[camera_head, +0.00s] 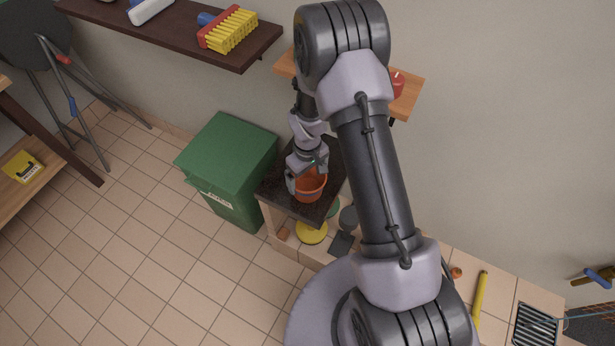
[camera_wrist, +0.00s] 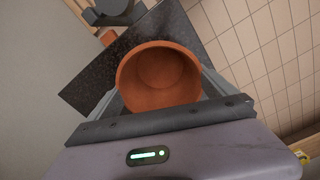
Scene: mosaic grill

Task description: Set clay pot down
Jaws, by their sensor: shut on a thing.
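The clay pot (camera_head: 311,187) is orange-brown, round and empty, with its open top facing up. My gripper (camera_head: 305,178) is shut on it in the head view, at the dark stone countertop (camera_head: 283,192). In the wrist view the pot (camera_wrist: 160,78) sits between the two fingers of my gripper (camera_wrist: 160,100), its inside visible. The dark slab (camera_wrist: 95,84) shows behind and beneath it. I cannot tell whether the pot's base touches the slab. Part of the pot is hidden by my gripper in the head view.
A green bin (camera_head: 232,160) stands left of the counter. A dark shelf (camera_head: 180,28) with a yellow brush (camera_head: 231,31) and a small wooden shelf (camera_head: 406,100) are on the wall above. A yellow round thing (camera_head: 312,232) lies below the slab.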

